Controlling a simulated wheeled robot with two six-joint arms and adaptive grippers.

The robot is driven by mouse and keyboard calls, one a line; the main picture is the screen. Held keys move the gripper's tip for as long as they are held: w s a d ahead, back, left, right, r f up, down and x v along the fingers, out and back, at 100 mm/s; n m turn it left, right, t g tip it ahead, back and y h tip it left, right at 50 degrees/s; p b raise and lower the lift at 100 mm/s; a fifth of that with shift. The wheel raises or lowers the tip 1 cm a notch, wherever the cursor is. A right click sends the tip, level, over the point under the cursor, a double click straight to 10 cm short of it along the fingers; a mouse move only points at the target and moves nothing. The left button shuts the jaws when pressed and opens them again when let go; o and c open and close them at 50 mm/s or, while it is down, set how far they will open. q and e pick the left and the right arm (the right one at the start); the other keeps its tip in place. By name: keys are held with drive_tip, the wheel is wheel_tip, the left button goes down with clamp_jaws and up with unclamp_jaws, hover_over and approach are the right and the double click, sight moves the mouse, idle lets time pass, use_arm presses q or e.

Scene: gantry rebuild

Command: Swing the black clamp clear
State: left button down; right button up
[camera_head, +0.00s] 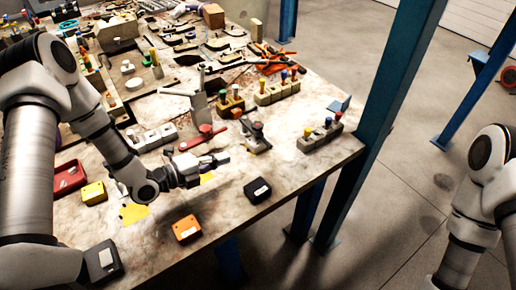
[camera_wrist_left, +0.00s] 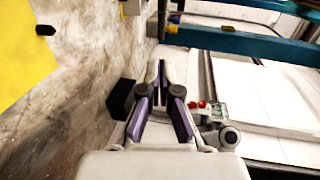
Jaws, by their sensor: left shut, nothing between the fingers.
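What looks like the black clamp (camera_head: 256,138) stands on the worktable, a dark lever on a pale grey base. My left gripper (camera_head: 224,157) is low over the table, just left of and nearer than this clamp, apart from it. Its fingers are shut and empty. They also show shut in the left wrist view (camera_wrist_left: 161,72), where I cannot make out the clamp. A second clamp with a red handle (camera_head: 205,130) lies behind the gripper. My right arm shows at the right edge, but its gripper is out of view.
The worktable (camera_head: 285,180) has a black box (camera_head: 258,190) and an orange box (camera_head: 186,229) near its front edge. Blocks with coloured pegs (camera_head: 320,134) stand to the right. A blue post (camera_head: 385,90) rises beside the table's right edge. Tools crowd the back.

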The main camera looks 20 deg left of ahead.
sight(266, 144)
use_arm(q)
drive_tip(key=p+x, duration=0.2)
drive_tip(key=x, duration=0.8)
drive_tip(key=shift+w+d+r, duration=0.1)
drive_tip(key=shift+w+d, duration=0.05)
drive_tip(key=shift+d, duration=0.15)
drive_tip(key=shift+w+d+p, duration=0.3)
drive_tip(key=shift+w+d, duration=0.15)
drive_tip(key=shift+w, duration=0.1)
drive_tip(key=shift+f, duration=0.25)
drive_tip(key=shift+w, duration=0.1)
